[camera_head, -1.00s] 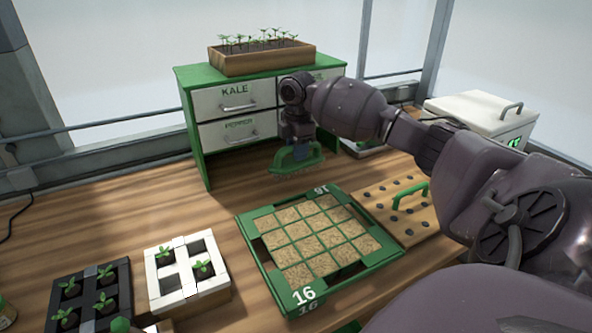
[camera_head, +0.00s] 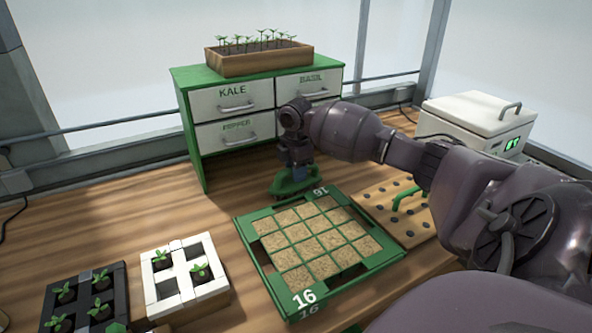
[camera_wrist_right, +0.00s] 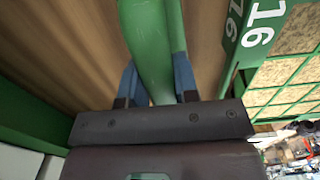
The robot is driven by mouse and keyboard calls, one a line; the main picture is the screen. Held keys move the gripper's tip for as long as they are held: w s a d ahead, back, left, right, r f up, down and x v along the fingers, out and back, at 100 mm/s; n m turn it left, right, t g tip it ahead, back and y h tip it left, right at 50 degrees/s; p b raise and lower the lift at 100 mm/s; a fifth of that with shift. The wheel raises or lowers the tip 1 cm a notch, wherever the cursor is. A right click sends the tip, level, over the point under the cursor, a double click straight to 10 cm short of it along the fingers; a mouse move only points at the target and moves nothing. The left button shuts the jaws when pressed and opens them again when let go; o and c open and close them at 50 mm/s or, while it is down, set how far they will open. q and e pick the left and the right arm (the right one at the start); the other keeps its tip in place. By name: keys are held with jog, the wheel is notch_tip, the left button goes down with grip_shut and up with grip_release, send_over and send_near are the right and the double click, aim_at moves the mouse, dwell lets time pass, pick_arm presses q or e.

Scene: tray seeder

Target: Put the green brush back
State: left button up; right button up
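The green brush (camera_head: 294,184) is in my right gripper (camera_head: 296,166), low over the table just behind the far edge of the green seeding tray. Whether the brush touches the table or the tray edge I cannot tell. In the right wrist view the two blue fingers of my right gripper (camera_wrist_right: 158,85) are closed on both sides of the green brush (camera_wrist_right: 150,45). The gripper hides part of the brush's handle. My left gripper is not in view.
The green tray (camera_head: 281,290) marked 16 holds square soil cells. A drawer cabinet (camera_head: 188,108) stands behind the gripper, with a wooden seedling box (camera_head: 240,64) on top. A dibble board with green handle (camera_head: 415,228) lies right. White (camera_head: 205,290) and black (camera_head: 120,290) seedling trays stand front left.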

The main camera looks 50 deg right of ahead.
jog(key=o, duration=0.4)
pick_arm(q)
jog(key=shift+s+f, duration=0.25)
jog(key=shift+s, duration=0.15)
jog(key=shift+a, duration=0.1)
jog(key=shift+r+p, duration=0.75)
jog(key=shift+p, duration=0.2)
pick_arm(e)
notch_tip(320, 180, up, 12)
jog(key=shift+r, duration=0.15)
